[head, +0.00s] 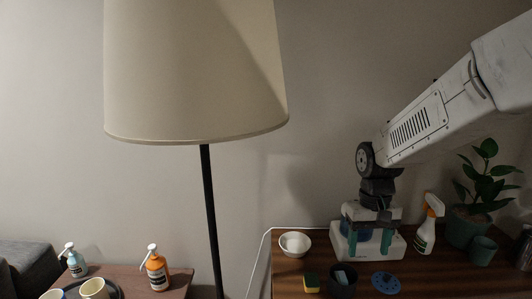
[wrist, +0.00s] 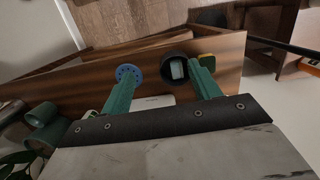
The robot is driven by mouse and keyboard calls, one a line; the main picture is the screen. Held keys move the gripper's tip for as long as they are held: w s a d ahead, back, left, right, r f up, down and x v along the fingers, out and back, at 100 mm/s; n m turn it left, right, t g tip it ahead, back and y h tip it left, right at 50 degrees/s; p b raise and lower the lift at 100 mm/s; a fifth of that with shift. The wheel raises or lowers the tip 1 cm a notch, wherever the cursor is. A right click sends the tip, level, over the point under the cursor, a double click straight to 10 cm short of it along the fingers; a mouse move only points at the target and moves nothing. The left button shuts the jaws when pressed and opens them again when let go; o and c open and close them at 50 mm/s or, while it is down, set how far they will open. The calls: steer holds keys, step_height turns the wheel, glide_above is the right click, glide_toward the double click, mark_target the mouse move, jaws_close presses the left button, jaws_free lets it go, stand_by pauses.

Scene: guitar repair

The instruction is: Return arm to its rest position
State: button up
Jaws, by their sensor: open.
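My gripper (head: 368,238) hangs from my white arm at the right of the head view, pointing down over the wooden table (head: 440,281). Its two green fingers are spread apart, and they also show in the wrist view (wrist: 163,72). A white edge of something (wrist: 150,102) shows between the fingers in the wrist view.
Around the gripper are a white bowl (head: 294,244), a yellow sponge (head: 311,282), a dark cup (head: 343,281), a blue disc (head: 385,283), a spray bottle (head: 427,226) and a potted plant (head: 467,228). A floor lamp (head: 195,75) stands left. The wall space above is clear.

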steer(key=s+d+r+t, duration=0.1)
steer(key=s+r, duration=0.4)
steer(key=s, duration=0.7)
steer(key=s+d+r+t, duration=0.1)
steer(key=s+r, duration=0.4)
steer(key=s, duration=0.7)
steer(key=shift+d+t, duration=0.3)
steer(key=shift+t, duration=0.1)
